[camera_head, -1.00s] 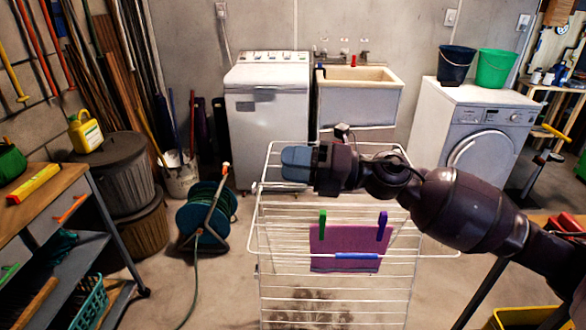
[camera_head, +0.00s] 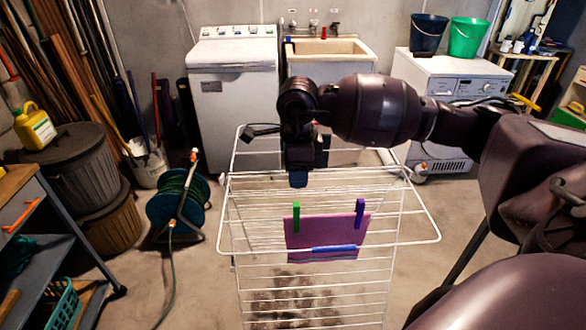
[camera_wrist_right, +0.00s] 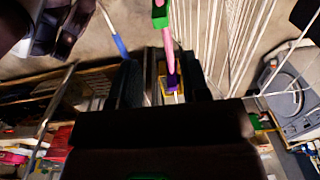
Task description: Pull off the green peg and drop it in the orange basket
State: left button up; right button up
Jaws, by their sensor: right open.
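The green peg (camera_head: 296,217) is clipped upright on the top-left edge of a pink cloth (camera_head: 326,232) on the white drying rack (camera_head: 230,250). My right gripper (camera_head: 298,181) points down just above and behind the green peg, apart from it. In the right wrist view its open jaws (camera_wrist_right: 163,85) are empty, and the green peg (camera_wrist_right: 159,14) shows beyond them at the top edge. I cannot make out the orange basket for certain. My left gripper is not in view.
A washing machine (camera_head: 232,95), a sink (camera_head: 330,50) and a front loader (camera_head: 455,75) stand behind the rack. A hose reel (camera_head: 178,200) stands left of it. A teal basket (camera_head: 55,305) is at the lower left. Thin rack wires surround the cloth.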

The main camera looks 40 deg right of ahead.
aim_at(296, 204)
jog(key=shift+f+b, duration=0.6)
jog(key=shift+f, duration=0.9)
notch_tip(296, 204, down, 3)
jog(key=shift+w+f+b, duration=0.1)
jog(key=shift+f+b, duration=0.05)
jog(key=shift+b, duration=0.5)
notch_tip(296, 204, down, 2)
jog(key=shift+f+b, duration=0.2)
jog(key=shift+b, duration=0.4)
jog(key=shift+w+f+b, duration=0.1)
jog(key=shift+f+b, duration=0.3)
jog(key=shift+f, duration=0.5)
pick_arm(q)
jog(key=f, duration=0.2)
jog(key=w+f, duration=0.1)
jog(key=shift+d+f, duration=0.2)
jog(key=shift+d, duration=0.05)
pick_arm(e)
jog(key=shift+f, duration=0.3)
